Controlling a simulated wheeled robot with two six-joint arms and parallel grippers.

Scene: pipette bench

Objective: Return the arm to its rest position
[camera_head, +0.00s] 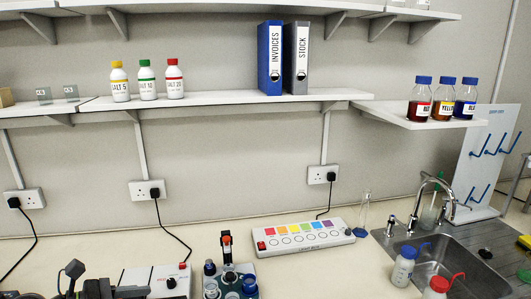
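A pipette (227,246) with an orange and black top stands upright in a grey holder (240,269) at the bottom middle, among small dark-capped bottles.
A white box with a red switch (158,281) stands left of the holder. A light box with coloured squares (304,235) lies behind. At right are a sink (455,262), tap (432,186) and wash bottles (403,266). Shelves (230,97) hold bottles and binders. Bench between is clear.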

